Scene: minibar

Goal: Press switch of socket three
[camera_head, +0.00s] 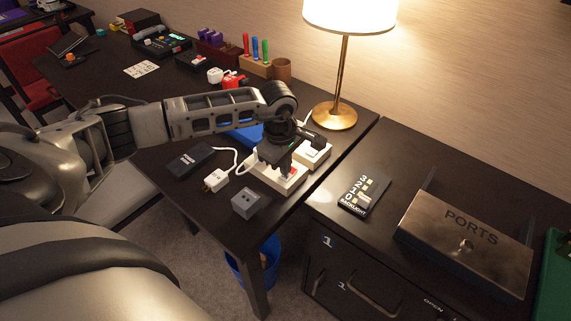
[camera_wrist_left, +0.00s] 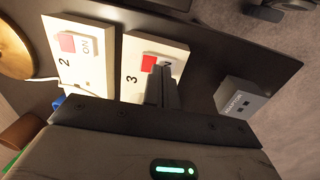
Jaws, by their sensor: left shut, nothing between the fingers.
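Socket three is a white block (camera_wrist_left: 176,51) marked "3", with a red patch and a switch, in the left wrist view. In the head view the same block (camera_head: 291,181) sits near the table's front edge, partly hidden by my left gripper. My left gripper (camera_head: 280,172) points down over it, shut and empty. In the left wrist view its fingertips (camera_wrist_left: 166,68) overlap the switch area beside the red patch and hide part of it. I cannot tell whether they touch the switch. My right gripper is not in view.
Socket two (camera_wrist_left: 98,71), with a red patch and an "ON" switch, lies beside socket three. A grey adaptor box (camera_head: 246,203), a white plug (camera_head: 215,181) and a black adapter (camera_head: 195,161) lie nearby. A brass lamp (camera_head: 334,116) stands behind. A PORTS box (camera_head: 470,245) is at right.

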